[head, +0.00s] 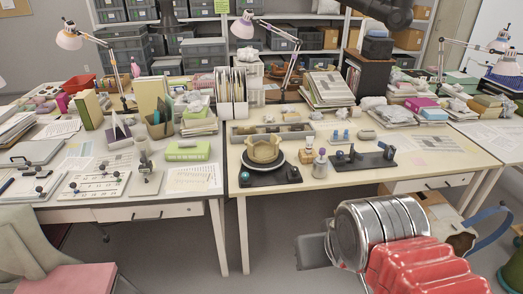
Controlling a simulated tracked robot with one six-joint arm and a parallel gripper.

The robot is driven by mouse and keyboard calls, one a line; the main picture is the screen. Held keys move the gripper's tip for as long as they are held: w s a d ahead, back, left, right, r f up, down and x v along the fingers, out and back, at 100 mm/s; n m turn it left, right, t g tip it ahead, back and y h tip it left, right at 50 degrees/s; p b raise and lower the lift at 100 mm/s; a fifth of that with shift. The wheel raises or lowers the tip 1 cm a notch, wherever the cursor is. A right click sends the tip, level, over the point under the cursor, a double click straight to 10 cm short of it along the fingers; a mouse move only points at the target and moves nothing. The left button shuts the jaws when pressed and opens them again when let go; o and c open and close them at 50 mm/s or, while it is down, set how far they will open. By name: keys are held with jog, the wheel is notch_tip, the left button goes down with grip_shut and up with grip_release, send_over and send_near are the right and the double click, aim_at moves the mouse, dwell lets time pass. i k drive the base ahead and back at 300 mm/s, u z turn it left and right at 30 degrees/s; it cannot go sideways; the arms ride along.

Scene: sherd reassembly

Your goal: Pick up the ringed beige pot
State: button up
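A beige pot (263,151) with an uneven, broken-looking rim stands upright on a round turntable (263,169) with a dark base, near the front left of the right-hand table. Rings on its wall are too small to make out. My arm comes in at the lower right, with a red ribbed part and a shiny metal part. The grey end piece at its left looks like my gripper (313,252). It is in front of and below the table edge, well apart from the pot. Its fingers cannot be made out.
A small bottle (320,163) and a dark stand with knobs (361,159) are right of the pot. A grey compartment tray (272,133) lies behind it. A desk lamp (272,39) rises farther back. The table's front strip (330,190) is mostly clear.

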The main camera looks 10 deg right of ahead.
aim_at(262, 152)
jog(key=z, duration=0.2)
jog(key=i, duration=1.5)
jog(key=u, duration=2.45)
